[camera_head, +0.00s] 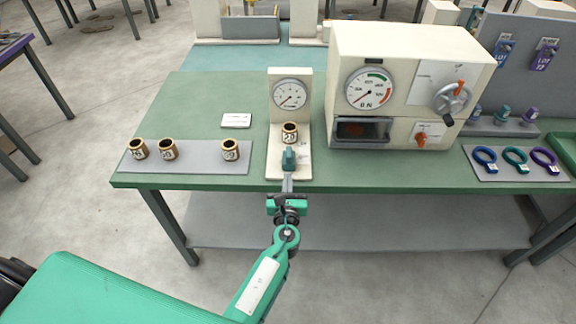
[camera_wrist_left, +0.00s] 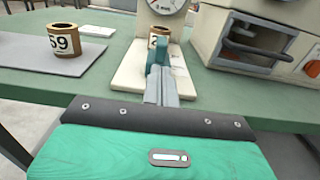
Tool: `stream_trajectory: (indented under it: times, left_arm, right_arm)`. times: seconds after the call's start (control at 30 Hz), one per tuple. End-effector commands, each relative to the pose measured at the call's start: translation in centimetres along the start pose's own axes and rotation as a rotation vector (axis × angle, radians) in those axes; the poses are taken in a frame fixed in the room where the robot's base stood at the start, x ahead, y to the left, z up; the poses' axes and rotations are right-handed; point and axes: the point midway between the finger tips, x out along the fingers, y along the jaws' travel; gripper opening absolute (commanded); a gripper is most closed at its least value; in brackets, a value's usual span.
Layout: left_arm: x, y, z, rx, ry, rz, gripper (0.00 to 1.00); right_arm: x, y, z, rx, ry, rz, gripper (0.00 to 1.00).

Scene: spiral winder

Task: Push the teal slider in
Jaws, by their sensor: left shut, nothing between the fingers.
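The teal slider (camera_head: 289,158) sits on the cream base of the small gauge stand (camera_head: 274,110), in front of a brass ring (camera_head: 290,133) standing on that base. My left gripper (camera_head: 288,176) is shut and empty, its fingertips at the near end of the slider. In the left wrist view the gripper (camera_wrist_left: 160,80) points straight at the slider (camera_wrist_left: 154,55) and overlaps it; whether they touch I cannot tell. The ring shows partly behind the slider there. My right gripper is not in view.
A grey mat (camera_head: 200,165) with several numbered brass rings lies to the left. A large cream machine (camera_head: 410,80) with a dial and handwheel stands to the right. Coloured rings lie on another mat (camera_head: 512,176) farther right. The green table's front edge (camera_head: 380,186) is below my gripper.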

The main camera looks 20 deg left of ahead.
Motion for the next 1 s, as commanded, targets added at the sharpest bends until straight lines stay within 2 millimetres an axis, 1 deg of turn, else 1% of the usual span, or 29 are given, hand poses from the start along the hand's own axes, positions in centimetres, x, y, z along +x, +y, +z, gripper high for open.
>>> stream_trajectory:
  times: [0.03, 0.1, 0.3, 0.5, 0.87, 0.97, 1.0]
  left_arm:
    - [1.0, 0.0, 0.3, 0.002, -0.001, 0.001, 0.00]
    - [2.1, 0.1, 0.3, 0.001, -0.001, 0.001, 0.00]
    - [4.3, 0.1, 0.1, 0.002, 0.000, 0.001, 0.00]
    - [5.2, 0.1, 0.0, -0.001, 0.000, 0.001, 0.00]
    - [5.4, 0.1, 0.0, 0.000, 0.000, 0.001, 0.00]
    - [6.3, 0.1, -0.1, 0.001, -0.001, 0.000, 0.00]
    - [7.0, 0.0, -0.1, 0.001, -0.002, 0.000, 0.00]
  right_arm:
    - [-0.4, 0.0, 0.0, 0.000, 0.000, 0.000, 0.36]
    - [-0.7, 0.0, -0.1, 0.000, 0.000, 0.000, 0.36]
    - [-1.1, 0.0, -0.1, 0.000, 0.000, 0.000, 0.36]
    - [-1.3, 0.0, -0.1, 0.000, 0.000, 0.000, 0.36]
    - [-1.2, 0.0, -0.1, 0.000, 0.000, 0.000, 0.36]
    - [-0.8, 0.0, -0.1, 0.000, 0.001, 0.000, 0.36]
    - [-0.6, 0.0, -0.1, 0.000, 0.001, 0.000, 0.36]
